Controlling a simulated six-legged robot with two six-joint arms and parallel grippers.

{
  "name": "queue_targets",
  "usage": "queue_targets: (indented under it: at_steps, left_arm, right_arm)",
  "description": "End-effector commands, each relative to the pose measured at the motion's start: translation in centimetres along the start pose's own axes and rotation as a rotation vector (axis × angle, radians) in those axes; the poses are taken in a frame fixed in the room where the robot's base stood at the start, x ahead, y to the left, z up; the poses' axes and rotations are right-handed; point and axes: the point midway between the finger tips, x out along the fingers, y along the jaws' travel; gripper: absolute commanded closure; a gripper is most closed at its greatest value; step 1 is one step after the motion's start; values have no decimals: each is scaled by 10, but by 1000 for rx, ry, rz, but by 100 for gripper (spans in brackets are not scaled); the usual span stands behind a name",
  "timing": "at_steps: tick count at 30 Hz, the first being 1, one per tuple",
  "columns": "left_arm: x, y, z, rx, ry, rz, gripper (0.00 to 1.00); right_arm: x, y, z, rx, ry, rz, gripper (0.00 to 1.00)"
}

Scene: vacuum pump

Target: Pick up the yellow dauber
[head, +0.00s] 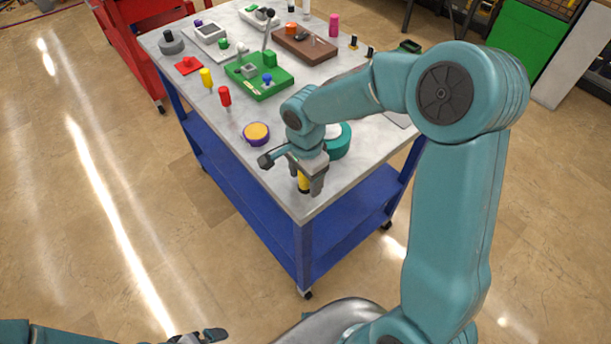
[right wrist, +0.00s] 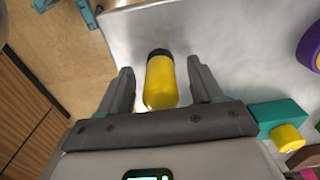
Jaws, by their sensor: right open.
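The yellow dauber (head: 304,183) is a small yellow cylinder near the front corner of the table. In the right wrist view the dauber (right wrist: 160,82) shows its black end pointing away. My right gripper (head: 307,181) is over that corner, fingers pointing down. In the right wrist view the open right gripper (right wrist: 160,70) has one finger on each side of the dauber, with a visible gap on both sides. My left gripper (head: 205,337) shows only in part at the bottom edge of the head view, away from the table; its opening is unclear.
Red (head: 225,97) and yellow (head: 206,77) handled tools and a green block assembly (head: 262,84) lie farther back. The table edge is close.

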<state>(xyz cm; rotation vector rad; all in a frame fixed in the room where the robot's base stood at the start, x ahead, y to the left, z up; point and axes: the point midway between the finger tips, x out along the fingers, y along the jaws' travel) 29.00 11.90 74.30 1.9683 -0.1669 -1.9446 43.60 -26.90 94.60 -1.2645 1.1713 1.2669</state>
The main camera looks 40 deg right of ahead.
Motion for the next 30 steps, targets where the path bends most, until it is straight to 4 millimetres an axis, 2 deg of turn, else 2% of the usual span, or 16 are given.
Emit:
queue_targets:
  at_steps: [8, 14, 24, 30]
  left_arm:
    - [0, 0, 0, 0, 0, 0, 0]
    - [0, 0, 0, 0, 0, 0, 0]
    - [0, 0, 0, 0, 0, 0, 0]
    - [2, -1, 0, 0, 0, 0, 0]
  right_arm:
    - [6, -1, 0, -1, 0, -1, 35]
    - [5, -1, 0, -1, 0, -1, 96]
    - [2, -1, 0, -1, 1, -2, 96]
    - [-21, -2, -1, -1, 2, -6, 96]
